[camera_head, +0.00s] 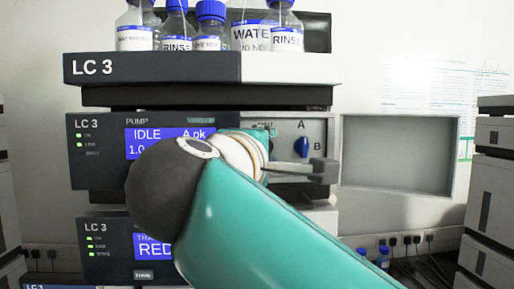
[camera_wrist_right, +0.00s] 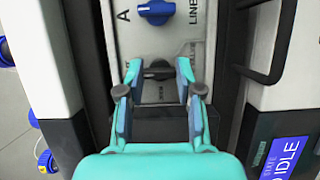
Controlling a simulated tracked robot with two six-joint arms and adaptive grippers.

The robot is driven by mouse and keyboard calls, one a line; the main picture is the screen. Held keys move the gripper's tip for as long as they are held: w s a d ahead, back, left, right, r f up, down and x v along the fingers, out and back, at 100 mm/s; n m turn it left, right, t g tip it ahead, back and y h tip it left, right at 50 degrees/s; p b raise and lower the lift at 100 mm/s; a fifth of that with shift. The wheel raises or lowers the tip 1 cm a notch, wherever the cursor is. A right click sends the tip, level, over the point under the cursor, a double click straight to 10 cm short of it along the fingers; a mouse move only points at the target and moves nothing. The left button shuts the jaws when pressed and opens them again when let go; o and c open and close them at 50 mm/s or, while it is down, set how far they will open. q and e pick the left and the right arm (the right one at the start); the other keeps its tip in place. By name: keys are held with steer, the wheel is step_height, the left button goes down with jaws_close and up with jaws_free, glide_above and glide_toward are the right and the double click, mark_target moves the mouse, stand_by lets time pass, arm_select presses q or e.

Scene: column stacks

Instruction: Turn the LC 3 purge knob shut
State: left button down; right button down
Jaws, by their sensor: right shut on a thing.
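The LC 3 purge knob (camera_wrist_right: 157,74) is the dark knob on the grey valve panel in the right wrist view. My right gripper (camera_wrist_right: 158,76) has its two fingers on either side of it, shut on it. In the head view my right arm's teal link and dark joint hide the knob and most of the gripper. The LC 3 pump unit (camera_head: 92,180) shows its blue screen reading IDLE, partly covered by my arm. My left gripper is not in view.
A blue A/B selector knob (camera_head: 301,146) sits on the same panel, close by; it also shows in the wrist view (camera_wrist_right: 157,12). An open door (camera_head: 398,155) stands out right of the panel. Several blue-capped bottles (camera_head: 209,28) stand on top. Another stack (camera_head: 492,180) is at the right.

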steer(key=shift+f, duration=0.25)
steer(key=c, duration=1.1)
jaws_free()
steer(key=shift+o, duration=0.3)
steer(key=shift+d, duration=0.1)
steer(key=shift+r, duration=0.1)
steer(key=v, duration=1.2)
